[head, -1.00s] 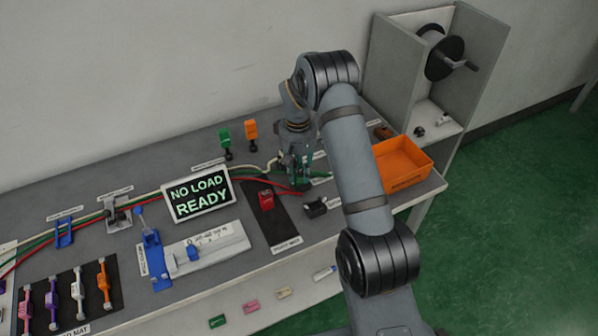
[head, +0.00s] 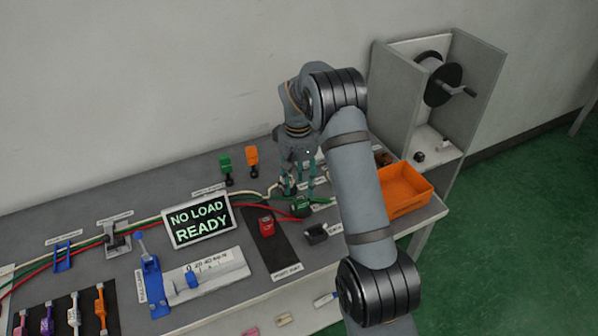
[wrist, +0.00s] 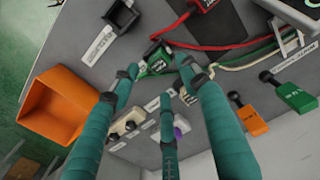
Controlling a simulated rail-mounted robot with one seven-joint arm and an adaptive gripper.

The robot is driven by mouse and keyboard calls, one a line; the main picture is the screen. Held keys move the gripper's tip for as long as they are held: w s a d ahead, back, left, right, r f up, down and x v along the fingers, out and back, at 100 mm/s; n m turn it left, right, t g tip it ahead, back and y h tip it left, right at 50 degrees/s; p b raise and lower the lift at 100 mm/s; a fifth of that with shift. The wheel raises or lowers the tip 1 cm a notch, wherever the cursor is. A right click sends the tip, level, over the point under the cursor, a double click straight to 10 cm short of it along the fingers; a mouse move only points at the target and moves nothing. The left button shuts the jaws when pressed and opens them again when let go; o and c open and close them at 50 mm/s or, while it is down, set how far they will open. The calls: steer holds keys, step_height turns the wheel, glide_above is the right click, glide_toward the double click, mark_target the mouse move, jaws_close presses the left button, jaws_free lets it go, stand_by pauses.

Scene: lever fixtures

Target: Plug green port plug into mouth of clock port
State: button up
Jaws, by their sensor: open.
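A green plug-like block (head: 300,206) with a dark end lies on the bench, just below my gripper (head: 298,188). In the wrist view this green block (wrist: 155,66) shows just beyond and between my teal fingertips (wrist: 158,72). My fingers are spread, with nothing held. A black hollow block (head: 316,233) stands in front and to the right of the green block; its open mouth shows in the wrist view (wrist: 121,15). Its label is too small to read, so I cannot tell whether it is the clock port. Another green block (head: 225,164) stands upright at the back.
An orange block (head: 251,158) stands beside the back green one. A red block (head: 266,226) sits on a black mat. Red, green and white cables run near my fingers. An orange bin (head: 404,190) is at the right; a sign (head: 200,219) stands to the left.

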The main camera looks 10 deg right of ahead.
mark_target(300, 199)
step_height(300, 199, up, 5)
steer(key=shift+r, duration=0.1)
stand_by(0.6)
step_height(300, 199, down, 12)
steer(key=shift+r, duration=0.1)
steer(key=shift+r+p, duration=0.25)
steer(key=shift+p, duration=0.15)
steer(key=shift+f, duration=0.15)
